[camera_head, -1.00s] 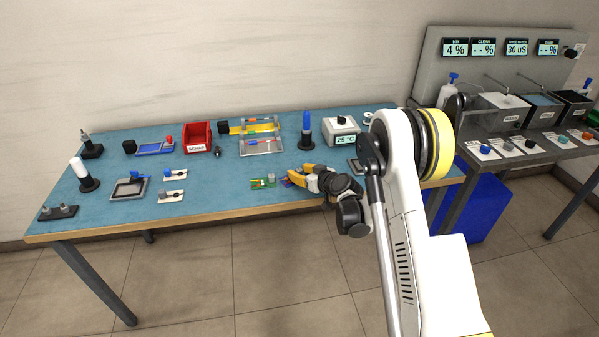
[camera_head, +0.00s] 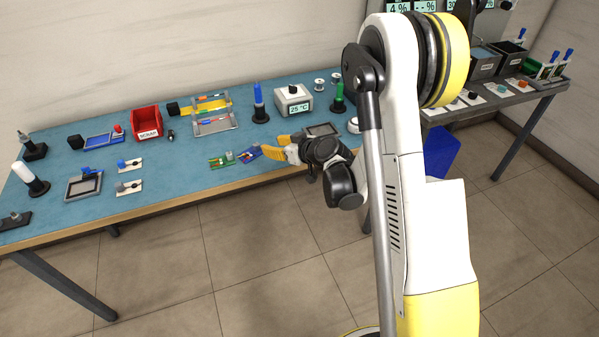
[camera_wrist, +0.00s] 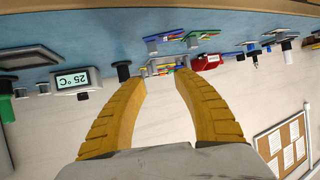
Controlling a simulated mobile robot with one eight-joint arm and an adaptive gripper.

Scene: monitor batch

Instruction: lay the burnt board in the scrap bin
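A green circuit board (camera_head: 220,161) and a blue circuit board (camera_head: 247,153) lie side by side near the front edge of the blue table. In the wrist view, which is upside down, the blue board (camera_wrist: 165,38) and the green board (camera_wrist: 200,36) also show. I cannot tell which one is burnt. The red scrap bin (camera_head: 146,120), labelled SCRAP, stands toward the back left; it also shows in the wrist view (camera_wrist: 207,61). My gripper (camera_head: 268,150) is beside the blue board in the picture. Its yellow fingers (camera_wrist: 160,88) are apart with nothing between them.
A tray rack (camera_head: 212,124), a blue bottle (camera_head: 259,103) and a 25 °C heater box (camera_head: 293,101) stand behind the boards. A dark framed pad (camera_head: 84,187) and small swatches lie at the left. Table (camera_head: 180,175) between bin and boards is mostly clear.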

